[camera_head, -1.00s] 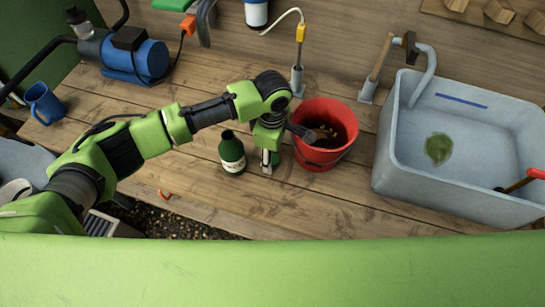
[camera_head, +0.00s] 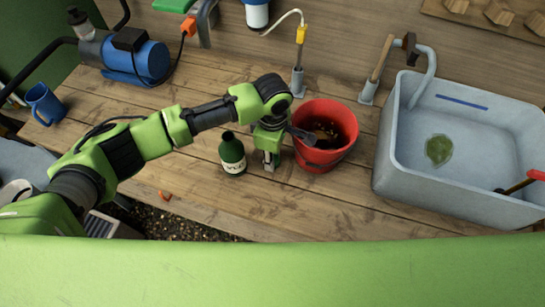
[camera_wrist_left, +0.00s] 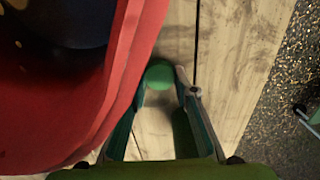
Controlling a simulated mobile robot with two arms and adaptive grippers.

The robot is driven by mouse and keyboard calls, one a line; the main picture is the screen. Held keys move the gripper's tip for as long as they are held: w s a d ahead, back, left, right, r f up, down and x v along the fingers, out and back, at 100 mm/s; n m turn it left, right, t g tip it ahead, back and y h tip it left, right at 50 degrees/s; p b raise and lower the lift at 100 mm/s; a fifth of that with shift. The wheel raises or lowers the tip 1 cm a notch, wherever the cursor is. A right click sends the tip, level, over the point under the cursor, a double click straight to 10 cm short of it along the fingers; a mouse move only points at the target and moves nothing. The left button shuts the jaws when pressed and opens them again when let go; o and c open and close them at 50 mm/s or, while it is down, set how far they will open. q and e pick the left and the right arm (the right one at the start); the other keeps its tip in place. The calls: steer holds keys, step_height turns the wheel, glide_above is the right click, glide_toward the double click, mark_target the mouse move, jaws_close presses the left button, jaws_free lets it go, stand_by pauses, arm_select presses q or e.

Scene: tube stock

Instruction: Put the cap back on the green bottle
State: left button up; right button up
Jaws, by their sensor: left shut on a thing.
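The green bottle (camera_head: 232,157) stands upright on the wooden bench, with a pale label and an open dark neck. My left gripper (camera_head: 268,164) points down at the bench just right of the bottle, between it and the red bucket. In the left wrist view the fingers (camera_wrist_left: 160,80) are shut on a small round green cap (camera_wrist_left: 160,73) at their tips, close to the bench top. In the head view the gripper hides the cap. The bottle does not show in the left wrist view. My right gripper is not in view.
A red bucket (camera_head: 312,163) stands close at the gripper's right. A grey sink (camera_head: 386,168) is farther right. A blue mug (camera_head: 44,103) and a blue pump (camera_head: 140,62) are at the left. The bench in front of the bucket is clear; its front edge drops to gravel.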

arm_select(q)
step_height(320, 180, up, 3)
steer(key=shift+b, duration=0.45)
steer(key=s+a+r, duration=0.2)
steer(key=s+r, duration=0.7)
steer(key=s, duration=0.4)
steer(key=shift+s+a+r, duration=0.35)
steer(key=shift+s+r, duration=0.05)
steer(key=w+a+r+m, duration=0.1)
steer(key=a+r+m, duration=0.2)
steer(key=a+m, duration=0.4)
steer(key=w+a+r+m, duration=0.2)
steer(key=a+r+m, duration=0.2)
steer(key=a+m, duration=0.3)
steer(key=shift+w+a, duration=0.2)
steer(key=shift+a, duration=0.95)
steer(key=shift+r, duration=0.1)
